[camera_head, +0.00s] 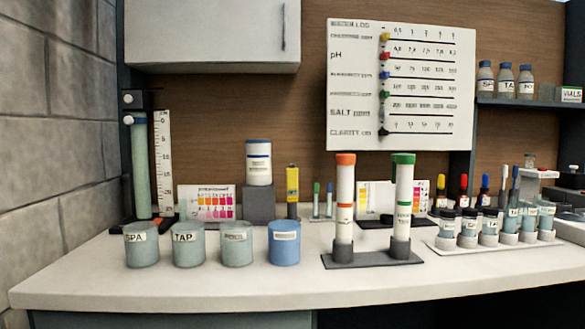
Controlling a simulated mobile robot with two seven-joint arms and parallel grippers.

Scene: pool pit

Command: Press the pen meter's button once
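A slim yellow upright device (292,184), which looks like the pen meter, stands at the back of the white counter (230,290). It is right of a grey block with a white jar on it and behind the blue cup. Its lower end is dark. I cannot make out a button at this size. Neither of my grippers shows in the head view.
Cups labelled SPA (142,249) and TAP (188,249), another grey-green cup (236,249) and a blue cup (284,247) line the front. Orange-capped (345,190) and green-capped (403,190) tubes stand right of them. A vial rack (490,244) is further right.

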